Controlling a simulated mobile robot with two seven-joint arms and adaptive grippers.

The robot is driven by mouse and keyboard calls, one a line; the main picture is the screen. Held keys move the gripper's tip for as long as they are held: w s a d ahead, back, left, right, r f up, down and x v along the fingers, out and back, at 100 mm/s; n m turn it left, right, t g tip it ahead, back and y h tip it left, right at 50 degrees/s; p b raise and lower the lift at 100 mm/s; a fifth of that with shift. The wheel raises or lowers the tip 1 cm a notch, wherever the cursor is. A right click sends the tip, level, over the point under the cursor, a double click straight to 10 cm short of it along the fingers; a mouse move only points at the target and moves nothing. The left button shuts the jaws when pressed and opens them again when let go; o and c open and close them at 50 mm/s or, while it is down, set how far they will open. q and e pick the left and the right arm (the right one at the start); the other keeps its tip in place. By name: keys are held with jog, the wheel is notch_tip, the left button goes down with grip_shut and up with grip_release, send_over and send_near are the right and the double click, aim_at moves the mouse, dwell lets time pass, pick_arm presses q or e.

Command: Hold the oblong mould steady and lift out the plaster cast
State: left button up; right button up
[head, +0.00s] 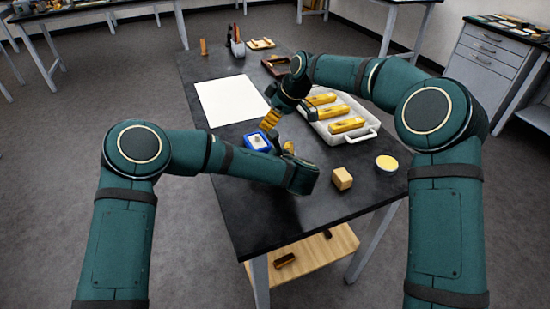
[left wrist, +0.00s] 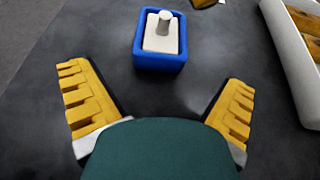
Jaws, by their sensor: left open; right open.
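The oblong mould (head: 249,147) is a blue open box on the black table. It also shows in the left wrist view (left wrist: 159,63). The white plaster cast (left wrist: 161,42) sits inside it, with a grey upright knob (left wrist: 165,20) on top. My left gripper (left wrist: 154,82) is open and empty, with the mould ahead of its yellow fingers and apart from them. In the head view my left gripper (head: 288,147) is mostly hidden by its own arm. My right gripper (head: 268,124) is open, pointing down just behind the mould; whether it touches is unclear.
A white tray (head: 366,139) with several yellow pieces stands to the right. A tan block (head: 342,178) and a round yellow-topped tub (head: 386,164) are near the right edge. A white sheet (head: 230,99) lies at the left. The front of the table is bare.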

aim_at(257, 142)
pick_arm(q)
jog(key=shift+x, duration=1.6)
jog(key=c, duration=1.3)
pick_arm(e)
jog(key=shift+o, duration=0.4)
pick_arm(q)
jog(key=shift+c, duration=0.2)
